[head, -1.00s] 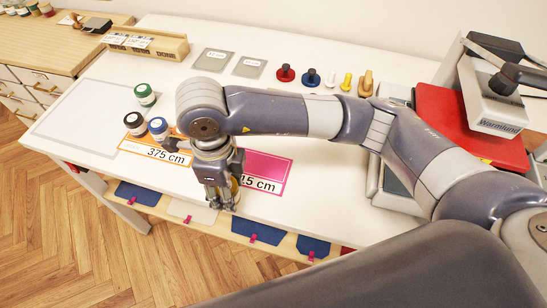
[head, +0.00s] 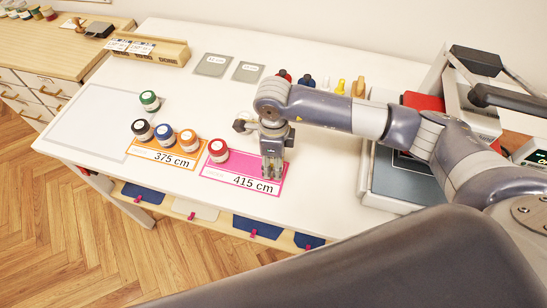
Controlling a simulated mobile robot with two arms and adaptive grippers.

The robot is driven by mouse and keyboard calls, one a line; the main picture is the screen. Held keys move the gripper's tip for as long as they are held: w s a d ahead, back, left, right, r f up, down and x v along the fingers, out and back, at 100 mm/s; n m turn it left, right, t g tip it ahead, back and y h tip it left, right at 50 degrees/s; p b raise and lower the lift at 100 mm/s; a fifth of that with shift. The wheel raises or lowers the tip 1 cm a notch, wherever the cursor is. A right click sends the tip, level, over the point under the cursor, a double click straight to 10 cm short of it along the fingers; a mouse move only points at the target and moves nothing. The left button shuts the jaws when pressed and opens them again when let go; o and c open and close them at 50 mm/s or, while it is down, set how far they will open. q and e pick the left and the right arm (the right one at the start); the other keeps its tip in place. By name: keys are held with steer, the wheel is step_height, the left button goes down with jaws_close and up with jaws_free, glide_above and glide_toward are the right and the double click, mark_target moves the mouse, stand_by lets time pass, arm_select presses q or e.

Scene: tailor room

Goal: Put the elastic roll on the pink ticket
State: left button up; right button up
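The pink ticket (head: 215,174), marked 415 cm, lies on the white table. A roll with a red rim and white top (head: 218,150) stands upright at its upper left part. A roll with an orange rim (head: 188,141) and a blue-rimmed roll (head: 164,134) stand by the orange 375 cm ticket (head: 152,155). I cannot tell which roll is the elastic one. My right gripper (head: 272,175) points down over the right part of the pink ticket, to the right of the red roll and apart from it. Its fingers look close together; whether they hold anything is unclear. My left gripper is out of view.
Black (head: 142,130) and green (head: 149,100) rolls stand on the left. Grey cards (head: 213,65), a wooden rack (head: 150,50) and small pegs are at the back. A press machine (head: 395,185) stands on the right.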

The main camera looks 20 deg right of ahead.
steer(key=shift+f+b, duration=0.3)
steer(key=o, duration=1)
steer(key=shift+r, duration=0.15)
steer(key=shift+r+p, duration=0.2)
steer(key=shift+p, duration=0.1)
step_height(320, 180, up, 10)
steer(key=b, duration=0.4)
steer(key=shift+r, duration=0.85)
